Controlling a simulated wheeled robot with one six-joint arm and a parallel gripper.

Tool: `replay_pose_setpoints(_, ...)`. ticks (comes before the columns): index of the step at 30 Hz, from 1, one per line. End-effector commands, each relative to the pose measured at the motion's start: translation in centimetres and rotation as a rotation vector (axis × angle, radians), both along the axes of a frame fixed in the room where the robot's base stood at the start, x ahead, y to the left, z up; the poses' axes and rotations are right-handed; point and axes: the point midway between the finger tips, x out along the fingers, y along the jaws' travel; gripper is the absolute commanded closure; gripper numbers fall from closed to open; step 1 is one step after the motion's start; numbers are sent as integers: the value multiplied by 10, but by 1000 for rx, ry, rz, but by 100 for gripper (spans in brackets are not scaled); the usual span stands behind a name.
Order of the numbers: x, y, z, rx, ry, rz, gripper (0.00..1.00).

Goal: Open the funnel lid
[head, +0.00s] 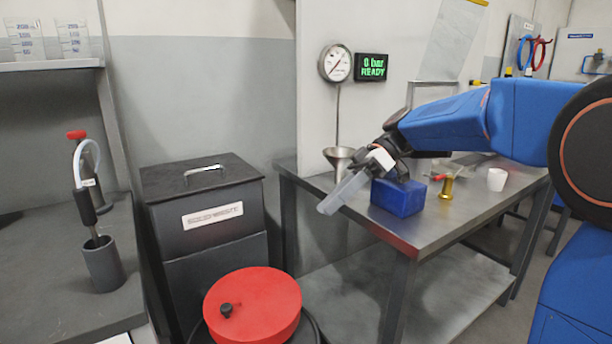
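A round red lid (262,305) with a small black knob (227,310) near its left edge is at the bottom middle. It appears to lie flat and closed on a dark round container (312,331), whose lower part is cut off by the picture edge. A small metal funnel (339,160) without a visible lid stands at the table's back left. My gripper (328,207) is above and to the right of the red lid, apart from it, pointing down and left past the table edge. Its light grey fingers overlap in this view, so their opening is unclear. Nothing shows held.
A steel table (440,226) carries a blue block (398,197), a brass piece (447,188) and a white cup (497,179). A dark bin (202,188) with a handled top stands behind the red lid. A grey counter (60,300) with a hose holder is left.

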Motion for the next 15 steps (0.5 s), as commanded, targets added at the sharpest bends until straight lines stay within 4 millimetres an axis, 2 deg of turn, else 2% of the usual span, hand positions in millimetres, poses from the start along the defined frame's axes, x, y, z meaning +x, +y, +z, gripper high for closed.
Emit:
replay_pose_setpoints(1, -12, -5, -2, -45, 7, -37, 62)
replay_pose_setpoints(8, -58, -34, -28, -275, 61, -256, 62)
replay_pose_setpoints(15, -107, -73, -60, -488, 90, -528, 62)
